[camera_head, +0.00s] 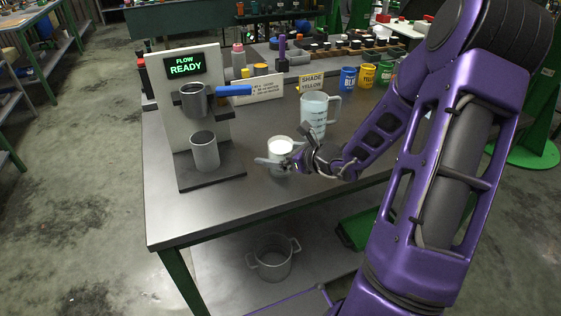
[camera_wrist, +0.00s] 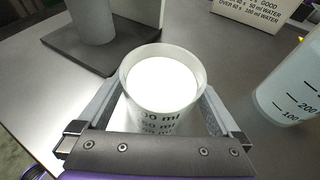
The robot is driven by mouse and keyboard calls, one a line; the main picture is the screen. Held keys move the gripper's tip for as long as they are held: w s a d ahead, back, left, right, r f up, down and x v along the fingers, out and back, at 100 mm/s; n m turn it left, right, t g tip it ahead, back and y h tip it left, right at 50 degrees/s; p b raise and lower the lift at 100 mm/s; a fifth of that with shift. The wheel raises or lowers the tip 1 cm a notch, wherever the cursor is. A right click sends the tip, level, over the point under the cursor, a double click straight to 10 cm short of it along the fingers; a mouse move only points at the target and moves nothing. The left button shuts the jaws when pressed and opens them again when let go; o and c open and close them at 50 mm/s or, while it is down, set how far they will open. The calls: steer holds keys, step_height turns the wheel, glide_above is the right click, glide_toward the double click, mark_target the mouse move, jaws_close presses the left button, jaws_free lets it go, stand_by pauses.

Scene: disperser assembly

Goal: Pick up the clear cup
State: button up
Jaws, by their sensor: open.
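The clear cup (camera_head: 280,151) stands upright on the metal table, filled with white liquid, with volume marks on its side. In the wrist view the cup (camera_wrist: 160,90) is between the two fingers of my gripper (camera_wrist: 150,120), one on its left and one on its right. My gripper (camera_head: 279,163) is open around the cup; whether the fingers touch it I cannot tell. The cup's lower part is hidden behind the gripper body in the wrist view.
A larger measuring jug (camera_head: 314,112) stands close behind and right of the cup. The dispenser (camera_head: 190,92) with a blue handle and a grey cylinder (camera_head: 205,152) is on the left. Paint cans (camera_head: 367,75) and signs stand behind. The table front left is clear.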

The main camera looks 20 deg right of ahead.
steer(key=shift+w+a+f, duration=0.2)
steer(key=shift+w+a, duration=0.05)
steer(key=shift+w, duration=0.2)
jaws_close()
